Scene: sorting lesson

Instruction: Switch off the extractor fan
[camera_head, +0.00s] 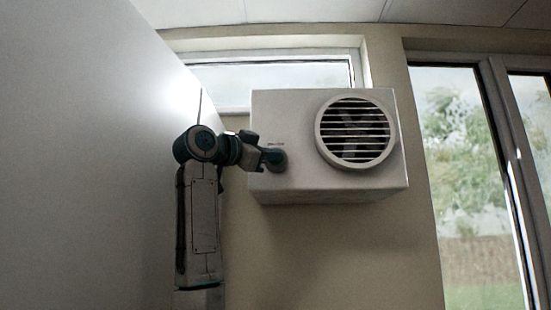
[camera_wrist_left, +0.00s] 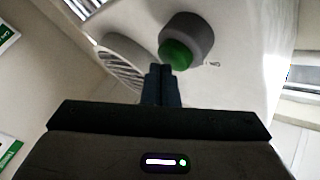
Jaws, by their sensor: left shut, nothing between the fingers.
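The extractor fan (camera_head: 300,185) is a white box high on the wall, with a round slatted grille (camera_head: 356,132) on its right half. A round grey knob or button housing (camera_head: 277,160) sits on the left of its front face. In the left wrist view this is a grey cylinder (camera_wrist_left: 200,32) with a green face (camera_wrist_left: 175,54). My left gripper (camera_head: 270,156) is shut and empty, with its fingertips right at the button in the head view. In the wrist view the closed fingertips (camera_wrist_left: 161,70) are just below the green face; whether they touch it I cannot tell. My right gripper is not in view.
A tall pale panel (camera_head: 80,150) fills the left side, close to my left arm. A window (camera_head: 270,78) is behind the fan, and glazed doors (camera_head: 470,150) are on the right. The wall below the fan is clear.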

